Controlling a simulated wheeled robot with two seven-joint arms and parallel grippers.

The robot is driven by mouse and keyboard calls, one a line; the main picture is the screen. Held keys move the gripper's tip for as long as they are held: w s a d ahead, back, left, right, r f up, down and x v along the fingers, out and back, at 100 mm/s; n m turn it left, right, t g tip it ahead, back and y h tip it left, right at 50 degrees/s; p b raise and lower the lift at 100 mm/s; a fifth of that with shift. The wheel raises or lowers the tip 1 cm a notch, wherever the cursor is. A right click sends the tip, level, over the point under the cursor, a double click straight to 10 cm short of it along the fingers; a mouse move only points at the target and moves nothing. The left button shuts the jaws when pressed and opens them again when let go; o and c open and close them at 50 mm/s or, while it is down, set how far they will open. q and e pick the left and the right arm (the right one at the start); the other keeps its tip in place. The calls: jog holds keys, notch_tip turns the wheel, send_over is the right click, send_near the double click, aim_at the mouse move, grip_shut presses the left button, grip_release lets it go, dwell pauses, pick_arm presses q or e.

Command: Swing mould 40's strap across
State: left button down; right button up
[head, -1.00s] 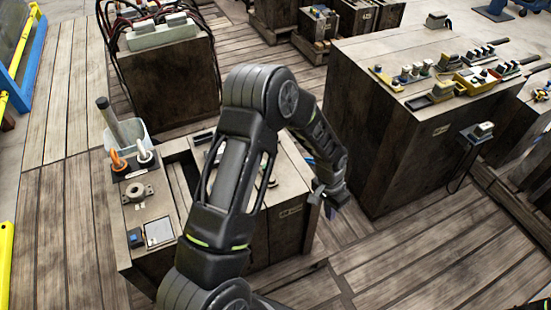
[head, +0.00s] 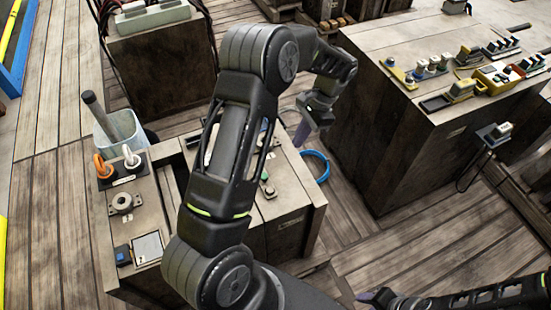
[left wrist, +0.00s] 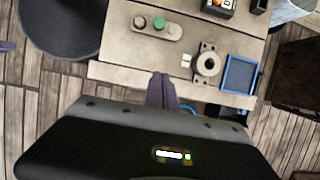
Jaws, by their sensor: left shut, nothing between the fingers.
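My left gripper (head: 305,128) is shut and empty. In the head view it hangs past the right side of the near wooden block (head: 290,222), apart from its front label. In the left wrist view its closed purple fingers (left wrist: 162,90) show over the front edge of a pale top. I cannot make out a number 40 or pick out the strap; my left arm hides much of the near block's top. My right gripper (head: 372,297) just enters at the bottom right, its jaw opening unclear.
A larger block (head: 430,125) carries several fittings at right.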

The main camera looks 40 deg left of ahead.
pick_arm(q)
jog(key=p, duration=0.2)
send_near(270, 174)
jog(key=f, duration=0.3)
jog(key=w+f, duration=0.1)
jog(key=f, duration=0.1)
jog(key=shift+d+f, duration=0.35)
jog(key=shift+d, duration=0.05)
jog(key=shift+s+a+r, duration=0.1)
jog(key=shift+s+a, duration=0.2)
jog(key=shift+s, duration=0.25)
jog(key=shift+s+a+r, duration=0.1)
jog(key=shift+s+a, duration=0.2)
jog(key=shift+s, duration=0.2)
jog(key=shift+s+a+f+p, duration=0.15)
jog(key=shift+s+a+p, duration=0.15)
jog(key=shift+s, duration=0.2)
